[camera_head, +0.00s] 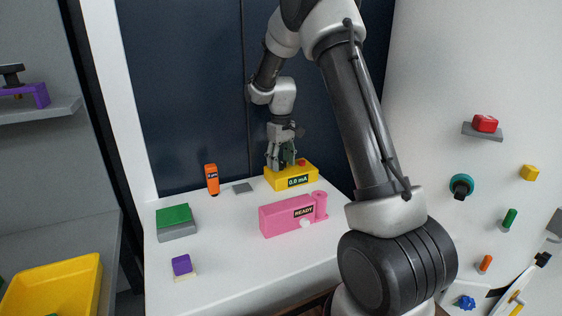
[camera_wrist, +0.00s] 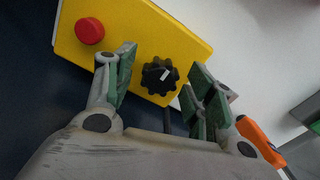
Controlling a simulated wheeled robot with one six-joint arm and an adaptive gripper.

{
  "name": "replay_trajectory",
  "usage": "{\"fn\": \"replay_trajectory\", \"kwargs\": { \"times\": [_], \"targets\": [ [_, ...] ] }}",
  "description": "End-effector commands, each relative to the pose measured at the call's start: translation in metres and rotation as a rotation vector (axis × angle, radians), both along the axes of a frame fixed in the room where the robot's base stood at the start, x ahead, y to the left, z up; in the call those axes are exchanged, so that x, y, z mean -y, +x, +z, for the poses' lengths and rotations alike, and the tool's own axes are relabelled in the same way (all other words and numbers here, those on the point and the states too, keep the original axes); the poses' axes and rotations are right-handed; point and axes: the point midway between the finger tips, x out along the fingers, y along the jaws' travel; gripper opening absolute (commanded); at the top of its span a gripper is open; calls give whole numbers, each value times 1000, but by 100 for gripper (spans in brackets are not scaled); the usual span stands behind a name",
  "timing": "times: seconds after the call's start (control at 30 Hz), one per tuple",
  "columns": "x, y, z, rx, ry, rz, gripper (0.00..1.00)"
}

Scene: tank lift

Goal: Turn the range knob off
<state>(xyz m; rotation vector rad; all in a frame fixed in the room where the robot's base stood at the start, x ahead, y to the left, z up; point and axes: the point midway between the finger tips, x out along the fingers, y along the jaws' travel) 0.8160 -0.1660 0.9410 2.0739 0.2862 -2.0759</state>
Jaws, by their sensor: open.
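The yellow meter box (camera_head: 291,180) stands at the back of the white table, its display reading 0.0 mA. In the wrist view its yellow top (camera_wrist: 137,27) carries a red button (camera_wrist: 90,30) and a black ribbed range knob (camera_wrist: 160,76) with a white mark. My gripper (camera_head: 281,164) is above the box, pointing down. In the wrist view my gripper (camera_wrist: 160,72) is open, with one green-padded finger on each side of the knob. I cannot tell whether either pad touches it. The knob is hidden in the head view.
A pink box (camera_head: 280,218) marked READY stands in front of the yellow box. An orange meter (camera_head: 212,179) stands to the left, beside a grey pad (camera_head: 242,188). A green-topped block (camera_head: 175,220) and a purple block (camera_head: 181,264) are on the table's left. A dark wall is behind.

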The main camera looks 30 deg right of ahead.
Motion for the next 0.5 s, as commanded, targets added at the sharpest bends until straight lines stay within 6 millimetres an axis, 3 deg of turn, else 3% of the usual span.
{"fn": "replay_trajectory", "kwargs": {
  "times": [0.17, 0.5],
  "targets": [
    [0, 1, 25, 4, 0, 0, 54],
    [0, 1, 97, 5, -1, 0, 54]
  ]
}}
